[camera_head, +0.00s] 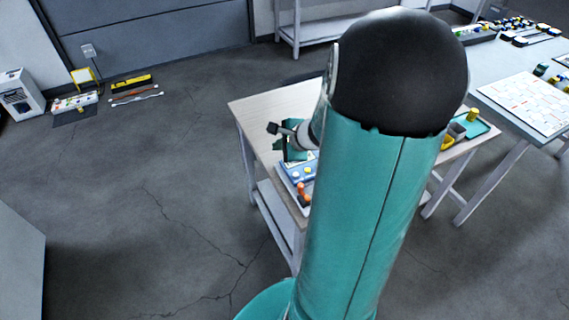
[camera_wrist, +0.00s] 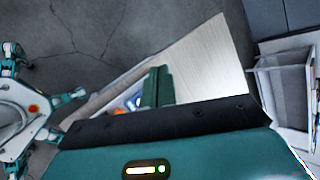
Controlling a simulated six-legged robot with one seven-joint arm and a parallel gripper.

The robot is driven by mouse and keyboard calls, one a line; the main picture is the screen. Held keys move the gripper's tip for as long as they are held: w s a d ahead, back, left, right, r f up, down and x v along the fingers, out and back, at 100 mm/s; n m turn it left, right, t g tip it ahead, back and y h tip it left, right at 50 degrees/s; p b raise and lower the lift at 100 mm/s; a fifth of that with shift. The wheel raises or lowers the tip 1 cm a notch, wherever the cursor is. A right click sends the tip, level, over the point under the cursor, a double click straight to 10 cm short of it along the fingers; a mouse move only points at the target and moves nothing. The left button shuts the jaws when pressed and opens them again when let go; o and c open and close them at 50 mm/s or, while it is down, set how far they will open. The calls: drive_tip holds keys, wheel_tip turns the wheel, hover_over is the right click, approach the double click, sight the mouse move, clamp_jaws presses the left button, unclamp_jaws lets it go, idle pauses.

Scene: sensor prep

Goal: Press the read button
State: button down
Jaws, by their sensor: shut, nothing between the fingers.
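A blue panel (camera_head: 296,170) with small coloured buttons lies on the wooden-topped table (camera_head: 262,107), partly hidden behind my arm. A yellow button (camera_head: 308,171) and an orange knob (camera_head: 302,189) show on that side. I cannot tell which button is the read button. My gripper (camera_head: 291,152) is over the table by the far side of the panel; whether it touches anything is unclear. In the wrist view my dark green fingers (camera_wrist: 157,86) are shut together and empty. Part of the blue panel (camera_wrist: 134,101) shows just left of them, the rest hidden by my wrist.
A teal tray (camera_head: 476,128) with yellow and grey items is at the table's right end. Another table with a white sheet (camera_head: 527,101) stands beyond. A clear-sided shelf (camera_wrist: 283,85) is right in the wrist view. The tabletop beyond my fingers is bare.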

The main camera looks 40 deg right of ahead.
sight(298, 177)
drive_tip(key=s+d+f+m+h, duration=0.1)
drive_tip(key=s+d+f+m, duration=0.1)
drive_tip(key=d, duration=0.4)
drive_tip(key=shift+s+f+m, duration=0.25)
drive_tip(key=shift+f+m, duration=0.45)
drive_tip(key=shift+m, duration=0.3)
drive_tip(key=shift+f, duration=4.45)
drive_tip(key=shift+a+f, duration=0.1)
drive_tip(key=shift+f, duration=0.05)
drive_tip(key=shift+f, duration=0.25)
drive_tip(key=shift+f, duration=0.4)
drive_tip(key=shift+r, duration=0.85)
